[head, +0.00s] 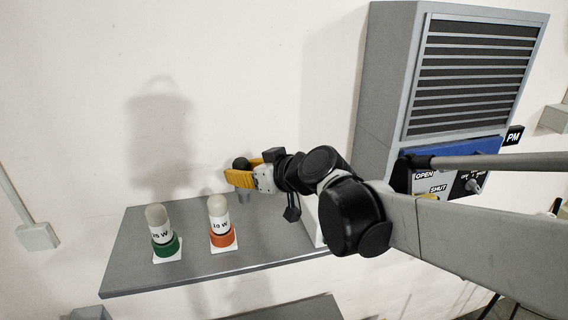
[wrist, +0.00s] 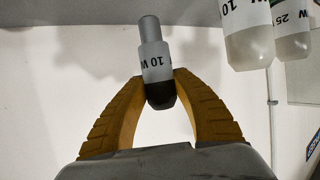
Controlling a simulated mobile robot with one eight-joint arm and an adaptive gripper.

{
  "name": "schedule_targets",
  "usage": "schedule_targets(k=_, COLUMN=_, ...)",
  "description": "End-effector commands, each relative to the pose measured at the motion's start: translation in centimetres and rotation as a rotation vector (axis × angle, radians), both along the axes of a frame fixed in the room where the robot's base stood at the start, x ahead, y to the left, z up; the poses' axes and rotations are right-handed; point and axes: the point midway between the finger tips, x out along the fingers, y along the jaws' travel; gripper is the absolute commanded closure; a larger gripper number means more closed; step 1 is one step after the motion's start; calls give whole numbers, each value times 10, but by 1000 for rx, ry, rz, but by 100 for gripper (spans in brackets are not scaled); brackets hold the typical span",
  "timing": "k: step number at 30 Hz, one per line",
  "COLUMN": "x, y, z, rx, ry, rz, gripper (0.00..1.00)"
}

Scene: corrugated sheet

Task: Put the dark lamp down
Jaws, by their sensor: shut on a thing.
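The dark lamp (head: 241,163) has a black bulb, a white band and a grey base, and stands upright in the head view. My gripper (head: 240,179) has its yellow fingers shut around it, hiding its middle. The wrist view shows the dark lamp (wrist: 155,62) upside down, its band reading "10 W", between my gripper's fingertips (wrist: 160,82). Its grey base points toward the grey shelf (head: 135,272). The lamp is over the shelf's back part, right of the orange-collared lamp. I cannot tell whether its base touches the shelf.
A pale "10 W" lamp (head: 219,215) stands in an orange collar (head: 223,240) on a white square. A pale "25 W" lamp (head: 158,219) stands in a green collar (head: 166,247) to its left. A grey louvred cabinet (head: 384,95) rises at right. The shelf's left end is bare.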

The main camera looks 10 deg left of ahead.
Motion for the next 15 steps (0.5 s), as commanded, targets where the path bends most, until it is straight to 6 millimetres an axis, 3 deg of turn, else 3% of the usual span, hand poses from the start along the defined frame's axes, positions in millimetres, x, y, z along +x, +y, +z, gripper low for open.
schedule_targets(k=9, x=0, y=2, z=-38, rx=0, ry=0, rz=-1, gripper=99)
schedule_targets(k=15, x=0, y=2, z=-42, rx=0, ry=0, rz=-1, gripper=99)
